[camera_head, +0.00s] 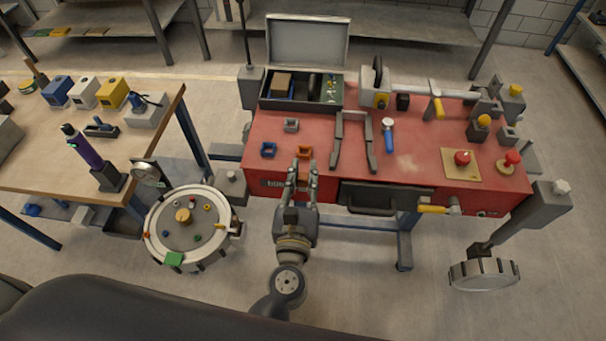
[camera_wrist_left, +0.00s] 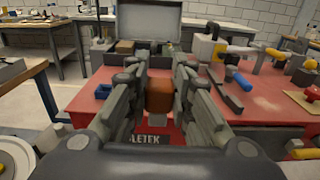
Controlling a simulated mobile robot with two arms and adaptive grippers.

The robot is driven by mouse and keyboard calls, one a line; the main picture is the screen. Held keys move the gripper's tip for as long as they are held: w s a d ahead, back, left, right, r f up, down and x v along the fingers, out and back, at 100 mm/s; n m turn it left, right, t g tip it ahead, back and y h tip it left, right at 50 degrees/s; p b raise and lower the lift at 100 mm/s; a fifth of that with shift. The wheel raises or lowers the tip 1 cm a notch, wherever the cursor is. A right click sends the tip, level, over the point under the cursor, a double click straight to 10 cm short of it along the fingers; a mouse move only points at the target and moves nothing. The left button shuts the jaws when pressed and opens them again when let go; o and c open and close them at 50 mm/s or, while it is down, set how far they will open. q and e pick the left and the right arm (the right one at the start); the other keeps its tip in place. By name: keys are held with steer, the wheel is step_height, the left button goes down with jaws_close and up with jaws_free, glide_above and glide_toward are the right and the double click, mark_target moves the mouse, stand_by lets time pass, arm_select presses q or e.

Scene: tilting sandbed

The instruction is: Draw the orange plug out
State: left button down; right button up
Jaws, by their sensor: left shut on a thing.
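The orange plug (camera_head: 304,152) is at the front edge of the red bench top, between the fingertips of my left gripper (camera_head: 303,171). In the left wrist view the plug (camera_wrist_left: 159,98) is a small orange-brown block, with the two grey fingers (camera_wrist_left: 160,92) closed on its left and right sides. The fingers hide its sides, and I cannot tell whether its lower end is seated in anything. My right gripper is in neither view.
A blue square piece (camera_head: 268,149) and a grey one (camera_head: 291,124) lie left of and behind the plug. A dark two-armed bracket (camera_head: 338,140) and a blue-handled tool (camera_head: 388,135) are to the right. An open case (camera_head: 335,90) stands behind. A round drum (camera_head: 160,240) is at the left.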

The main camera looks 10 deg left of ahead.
arm_select(q)
steer(key=shift+r, duration=0.3)
steer(key=shift+r, duration=0.1)
steer(key=shift+r+p, duration=0.75)
steer(key=shift+p, duration=0.15)
